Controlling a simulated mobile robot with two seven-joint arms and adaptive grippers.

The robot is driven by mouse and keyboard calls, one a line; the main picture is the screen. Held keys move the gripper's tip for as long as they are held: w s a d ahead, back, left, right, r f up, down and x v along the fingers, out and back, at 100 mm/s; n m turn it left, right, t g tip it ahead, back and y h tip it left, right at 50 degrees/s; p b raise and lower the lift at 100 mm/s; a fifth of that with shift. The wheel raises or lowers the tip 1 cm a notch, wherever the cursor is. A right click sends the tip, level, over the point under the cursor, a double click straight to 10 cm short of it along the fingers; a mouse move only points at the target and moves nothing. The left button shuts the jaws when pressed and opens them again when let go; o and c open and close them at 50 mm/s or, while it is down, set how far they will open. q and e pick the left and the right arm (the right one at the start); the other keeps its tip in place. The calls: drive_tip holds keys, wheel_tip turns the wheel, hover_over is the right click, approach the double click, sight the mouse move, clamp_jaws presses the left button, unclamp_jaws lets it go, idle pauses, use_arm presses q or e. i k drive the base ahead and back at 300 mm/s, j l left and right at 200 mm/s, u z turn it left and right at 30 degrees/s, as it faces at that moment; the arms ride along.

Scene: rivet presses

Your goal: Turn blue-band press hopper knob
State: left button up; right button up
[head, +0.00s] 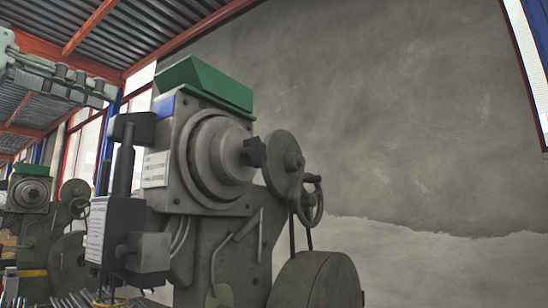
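The blue-band press (232,240) stands large in the middle of the head view, grey-green and upright. Its blue band (165,106) is at the upper left of its head, below a green hopper (205,84). A dark lobed knob (253,152) sticks out from the round hub (215,155) on its face. My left gripper (98,90) is at the upper left, left of the green hopper in the picture and apart from the knob. It is seen side-on, so its opening cannot be told. No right gripper shows.
The press has a wheel (284,160), a handwheel (313,200) and a large flywheel (318,282) on its right. A dark box (112,232) stands at its left front. A second press (32,225) is farther left. A bare wall (400,120) is behind.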

sight(253, 152)
drive_tip(key=i+l, duration=0.7)
drive_tip(key=l, duration=0.1)
